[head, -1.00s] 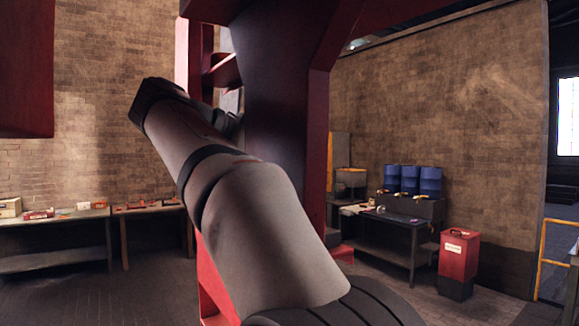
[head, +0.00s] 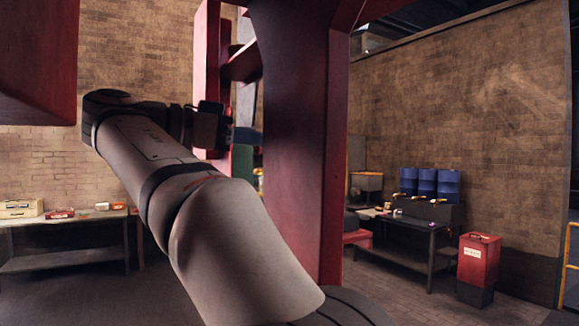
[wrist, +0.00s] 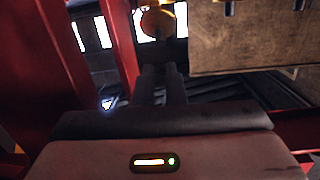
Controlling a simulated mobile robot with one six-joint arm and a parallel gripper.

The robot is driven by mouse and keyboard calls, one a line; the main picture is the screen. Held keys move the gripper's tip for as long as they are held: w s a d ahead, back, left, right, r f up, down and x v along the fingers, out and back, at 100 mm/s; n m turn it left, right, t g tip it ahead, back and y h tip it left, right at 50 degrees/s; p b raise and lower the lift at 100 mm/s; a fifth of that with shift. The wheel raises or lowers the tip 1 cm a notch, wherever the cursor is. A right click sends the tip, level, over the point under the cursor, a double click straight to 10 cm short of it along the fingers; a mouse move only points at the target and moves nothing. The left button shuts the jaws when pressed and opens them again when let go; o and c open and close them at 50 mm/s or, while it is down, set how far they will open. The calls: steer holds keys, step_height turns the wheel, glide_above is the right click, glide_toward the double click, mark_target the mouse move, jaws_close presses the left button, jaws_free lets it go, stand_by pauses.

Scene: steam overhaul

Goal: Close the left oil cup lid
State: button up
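My gripper (wrist: 162,72) shows in the wrist view as two dark fingers side by side with hardly any gap, and it looks shut with nothing seen between them. A rounded brass-coloured thing (wrist: 160,22) lies just beyond the fingertips at the top edge. It may be an oil cup, but it is dark and partly cut off, so I cannot tell its lid's state. In the head view my gripper (head: 245,135) is small and dark, close to the left of the thick red column. No oil cup can be made out clearly there.
The thick red column (head: 295,130) stands just right of my gripper. A red beam (head: 35,60) hangs at upper left. A wooden-looking panel (wrist: 250,40) is right of the brass-coloured thing. Benches, blue drums (head: 424,183) and a red bin (head: 478,262) stand farther back.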

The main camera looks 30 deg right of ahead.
steer(key=a+f+h+b, duration=0.2)
steer(key=a, duration=0.1)
steer(key=a+f+n+h+b, duration=0.1)
steer(key=a+b, duration=0.1)
steer(key=shift+s+t+h, duration=0.1)
steer(key=shift+t+h, duration=0.2)
steer(key=shift+h, duration=0.1)
jaws_close()
steer(key=f+p+x, duration=0.1)
steer(key=p+x, duration=0.2)
steer(key=x, duration=0.9)
steer(key=shift+d+f+h, duration=0.15)
steer(key=shift+d+h, duration=0.15)
steer(key=shift+d, duration=0.1)
steer(key=shift+s+d, duration=0.1)
